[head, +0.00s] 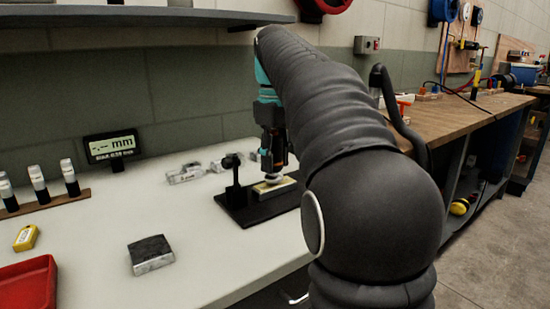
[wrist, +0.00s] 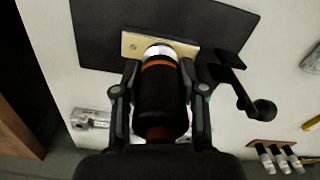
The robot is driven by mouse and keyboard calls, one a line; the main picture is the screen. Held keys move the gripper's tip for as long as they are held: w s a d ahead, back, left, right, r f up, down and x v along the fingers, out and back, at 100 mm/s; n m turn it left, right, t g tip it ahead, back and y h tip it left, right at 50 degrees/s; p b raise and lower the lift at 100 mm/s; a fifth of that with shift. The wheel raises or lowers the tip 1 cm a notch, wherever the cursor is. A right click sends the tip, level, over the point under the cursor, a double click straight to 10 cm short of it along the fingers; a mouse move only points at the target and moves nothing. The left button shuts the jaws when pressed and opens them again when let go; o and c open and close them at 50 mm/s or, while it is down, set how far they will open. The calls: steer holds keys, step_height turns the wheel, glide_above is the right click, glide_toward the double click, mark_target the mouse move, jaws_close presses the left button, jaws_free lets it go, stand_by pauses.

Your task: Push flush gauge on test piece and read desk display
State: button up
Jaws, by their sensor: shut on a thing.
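My gripper (head: 272,152) is shut on the flush gauge (wrist: 162,100), a black cylinder with an orange ring and a pale tip. In the wrist view the tip end overlaps the test piece (wrist: 132,44), a pale cream bar on a black base plate (wrist: 92,27). The gauge stands about upright over the bar in the head view; whether its tip presses on the bar I cannot tell. The test piece (head: 286,184) also shows in the head view. The desk display (head: 112,146) at the left reads "-.-- mm", with a smaller line below too small to read.
A black stand (head: 233,178) rises from the base plate beside the test piece. Metal parts (head: 186,173) lie behind it. A dark-topped block (head: 150,254), a yellow item (head: 26,238), a red tray (head: 28,285) and a rack of cylinders (head: 40,187) are at the left.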

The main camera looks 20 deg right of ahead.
mark_target(275, 131)
steer(key=shift+f+b, duration=0.3)
steer(key=shift+f, duration=0.25)
stand_by(1.4)
step_height(275, 131, up, 3)
steer(key=p, duration=0.3)
steer(key=shift+f, duration=0.1)
steer(key=shift+r+p, duration=0.55)
steer(key=shift+r, duration=1.6)
